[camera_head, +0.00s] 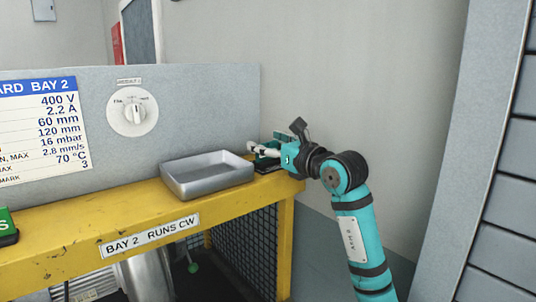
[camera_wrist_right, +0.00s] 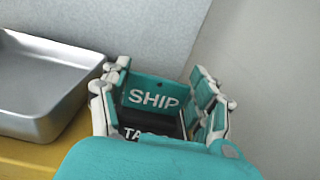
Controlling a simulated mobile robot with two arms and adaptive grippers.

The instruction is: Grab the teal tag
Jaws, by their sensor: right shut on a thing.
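The teal tag (camera_wrist_right: 154,93) with white lettering "SHIP" stands upright between the fingers of my right gripper (camera_wrist_right: 162,84) in the right wrist view. The right gripper is shut on it, one finger on each side. In the head view the right gripper (camera_head: 262,150) is at the far right end of the yellow bench, just right of the metal tray, and mostly hides the tag. A dark holder (camera_wrist_right: 137,131) with lettering starting "TA" sits under the tag, partly hidden by my gripper. I cannot tell whether the tag still touches it. My left gripper is not in view.
A grey metal tray (camera_head: 207,182) stands on the yellow bench (camera_head: 115,222), close left of the gripper. A grey panel with a dial (camera_head: 133,112) rises behind. A green thing (camera_head: 7,224) is cut off at the left edge.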

